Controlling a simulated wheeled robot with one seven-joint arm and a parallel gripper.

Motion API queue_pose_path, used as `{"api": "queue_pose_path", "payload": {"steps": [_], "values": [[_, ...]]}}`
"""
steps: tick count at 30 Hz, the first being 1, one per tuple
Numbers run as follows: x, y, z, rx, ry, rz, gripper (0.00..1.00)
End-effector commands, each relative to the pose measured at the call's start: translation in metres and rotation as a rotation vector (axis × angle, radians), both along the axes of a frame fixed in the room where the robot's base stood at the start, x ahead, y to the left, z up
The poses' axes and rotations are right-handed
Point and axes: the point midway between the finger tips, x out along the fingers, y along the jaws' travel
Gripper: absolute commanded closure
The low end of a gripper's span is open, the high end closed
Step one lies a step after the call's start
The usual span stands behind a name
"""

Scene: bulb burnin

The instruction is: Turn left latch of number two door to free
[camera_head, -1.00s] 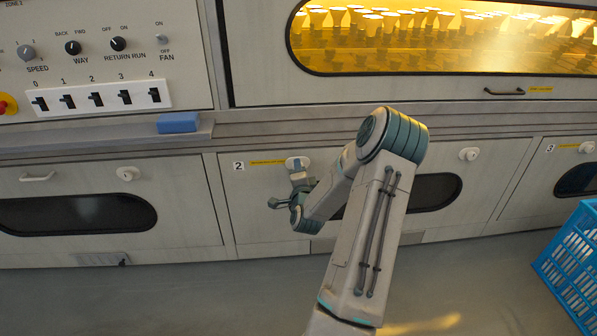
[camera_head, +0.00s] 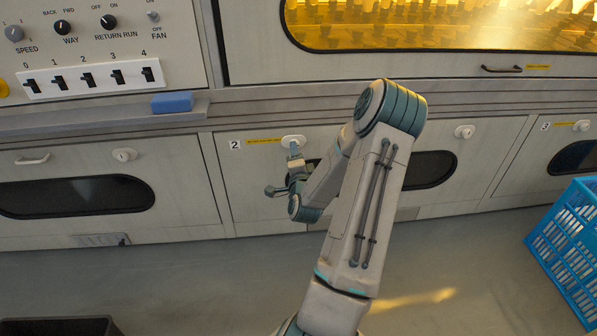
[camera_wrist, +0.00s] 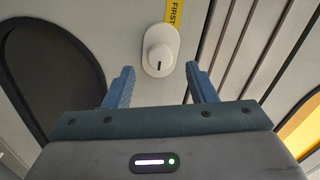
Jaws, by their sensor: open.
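The number two door (camera_head: 227,190) carries a "2" label and a yellow strip at its upper left. Its left latch (camera_head: 293,141) is a white knob on an oval plate, near the door's top edge. In the wrist view the latch (camera_wrist: 159,58) shows a dark mark on its knob and lies beyond and between my fingertips. My gripper (camera_wrist: 161,78) is open and empty, with blue fingers either side of the line to the knob, apart from it. In the head view my gripper (camera_head: 296,154) is just below the latch, partly hidden by my wrist. The door's right latch (camera_head: 465,131) is also white.
A dark window (camera_head: 430,170) in the door is partly hidden behind my arm. A ledge with a blue block (camera_head: 172,102) runs above the doors at left. A blue crate (camera_head: 570,245) stands on the floor at right. A dark bin (camera_head: 60,327) shows at lower left.

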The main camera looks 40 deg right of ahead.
Motion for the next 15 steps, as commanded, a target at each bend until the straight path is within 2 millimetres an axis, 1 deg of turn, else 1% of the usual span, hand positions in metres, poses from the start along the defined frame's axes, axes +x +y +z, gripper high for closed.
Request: {"api": "queue_pose_path", "payload": {"steps": [1, 3, 9, 12, 15], "values": [[-0.01, 0.007, 0.002, 0.004, 0.004, 0.001, 0.49], [-0.024, 0.017, 0.002, 0.004, 0.004, 0.0, 0.49], [-0.058, 0.04, 0.001, 0.005, 0.003, 0.0, 0.49], [-0.07, 0.049, 0.0, 0.004, 0.002, 0.001, 0.49], [-0.077, 0.054, 0.0, 0.003, 0.002, 0.0, 0.49]]}}
